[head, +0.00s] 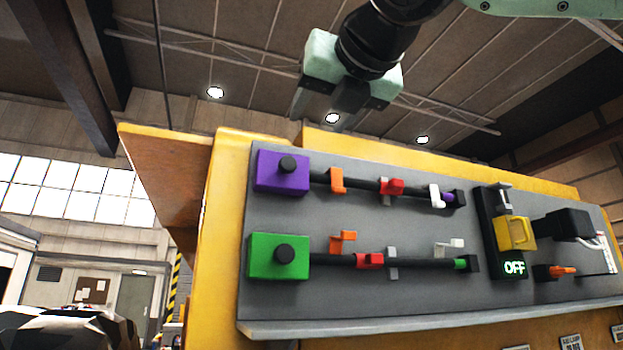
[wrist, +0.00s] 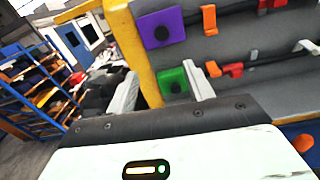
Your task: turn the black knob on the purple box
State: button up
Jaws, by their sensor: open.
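The purple box (head: 270,173) is fixed at the upper left of a grey panel, with the black knob (head: 287,164) on its front. In the wrist view the purple box (wrist: 178,19) is near the top, and its black knob (wrist: 162,33) shows as a dark disc. My gripper (head: 326,118) is open and empty, above the panel's top edge and up and right of the purple box in the head view. Its fingers (wrist: 163,92) stand apart in the wrist view, below the purple box. Nothing touches the knob.
A green box (head: 278,256) with a similar black knob sits below the purple one. Dark rods with orange, red and white clips run right from both boxes. A yellow switch (head: 515,234) with an OFF display is farther right. Blue shelving (wrist: 35,85) stands at left.

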jog(key=p, duration=0.6)
send_near(289, 162)
jog(key=x, duration=0.9)
jog(key=shift+w, duration=0.3)
jog(key=c, duration=1)
